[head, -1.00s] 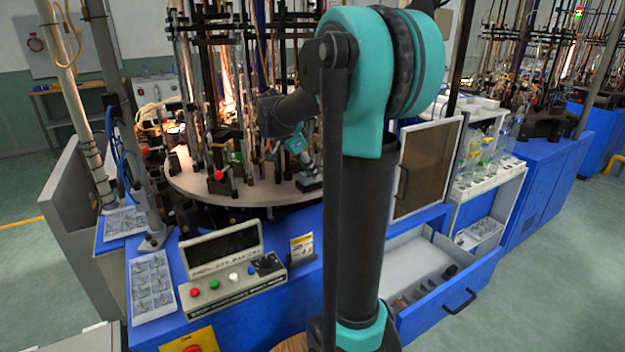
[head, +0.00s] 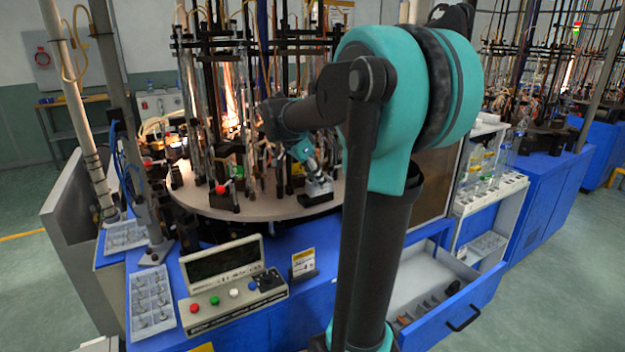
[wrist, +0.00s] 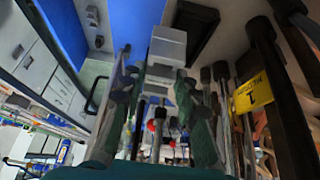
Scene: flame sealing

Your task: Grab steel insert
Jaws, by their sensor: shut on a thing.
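The steel insert shows as a pale grey block (head: 318,188) over the front right of the round turntable (head: 265,208). My gripper (head: 314,175) reaches down to it from the upper left. In the wrist view the same block (wrist: 166,52) lies at the far end of my gripper (wrist: 166,85), between its two fingers. The fingers are shut on it. A dark base shows under the block in the head view; I cannot tell whether the two touch.
Glass tubes and dark rods (head: 225,110) crowd the turntable, with flames behind. A control box (head: 230,283) and a tray of small parts (head: 152,298) stand in front. An open drawer (head: 430,290) juts out at the right. A yellow label (wrist: 253,93) hangs beside my gripper.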

